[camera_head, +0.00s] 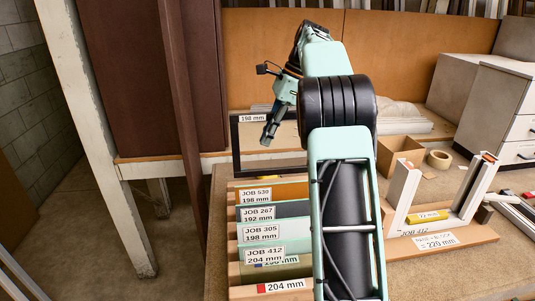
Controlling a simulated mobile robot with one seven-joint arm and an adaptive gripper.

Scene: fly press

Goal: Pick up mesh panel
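A dark-framed upright panel (237,150) with a "198 mm" label stands at the back of the bench, behind the row of job-labelled slots. It looks like the mesh panel, but the mesh itself is too fine to make out. My gripper (267,138) hangs in front of the panel in this view, pointing down and slightly left. Its dark fingers are small here, and I cannot tell whether they are open or shut, or whether they touch the frame. My arm hides the panel's right side.
A slotted rack holds panels labelled JOB 530, 267, 305 and 412 (263,255). Drawers (510,125) stand behind.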

